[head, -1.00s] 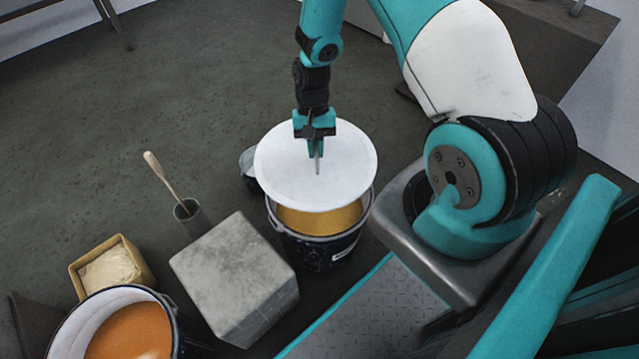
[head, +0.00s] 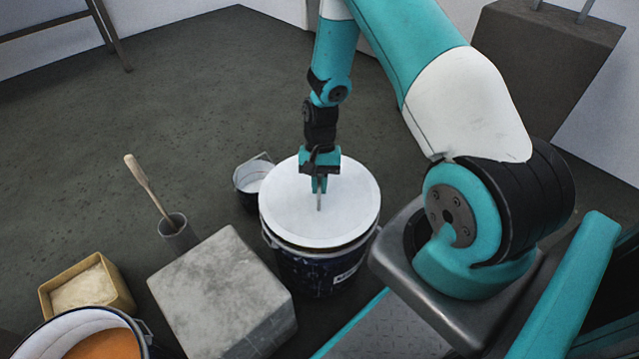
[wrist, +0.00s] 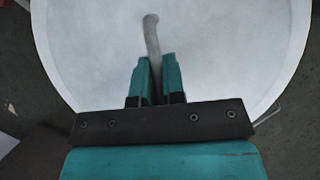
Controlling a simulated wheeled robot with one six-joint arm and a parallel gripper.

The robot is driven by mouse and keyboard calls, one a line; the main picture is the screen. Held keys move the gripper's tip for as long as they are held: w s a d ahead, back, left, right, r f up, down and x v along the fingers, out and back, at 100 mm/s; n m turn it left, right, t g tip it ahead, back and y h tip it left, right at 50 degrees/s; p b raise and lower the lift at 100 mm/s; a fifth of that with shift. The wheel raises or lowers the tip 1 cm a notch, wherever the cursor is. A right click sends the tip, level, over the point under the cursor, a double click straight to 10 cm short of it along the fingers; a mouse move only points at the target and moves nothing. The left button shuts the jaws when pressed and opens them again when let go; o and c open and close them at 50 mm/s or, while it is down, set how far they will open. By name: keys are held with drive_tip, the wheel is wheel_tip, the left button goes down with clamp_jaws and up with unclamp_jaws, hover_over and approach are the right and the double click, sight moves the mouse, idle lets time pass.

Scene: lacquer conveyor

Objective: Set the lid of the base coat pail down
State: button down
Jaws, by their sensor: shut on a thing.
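The white round lid (head: 285,208) is over the dark pail (head: 312,268), roughly level, and hides the pail's opening. Whether it rests on the rim or hovers just above it I cannot tell. In the wrist view the lid (wrist: 215,55) fills most of the picture, and the jaws of my gripper (wrist: 157,80) pinch the grey bent handle (wrist: 151,32).
A grey block (head: 215,290) stands left of the pail. Beyond it are a cup with a wooden-handled tool (head: 178,235) and a small white-lined bucket (head: 250,180). A tan box (head: 85,285) and an open pail of orange liquid (head: 105,345) are at lower left.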

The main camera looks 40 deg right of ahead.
drive_tip(key=shift+f+b, duration=0.4)
drive_tip(key=shift+f, duration=0.4)
drive_tip(key=shift+f, duration=0.55)
drive_tip(key=c, duration=1.1)
unclamp_jaws()
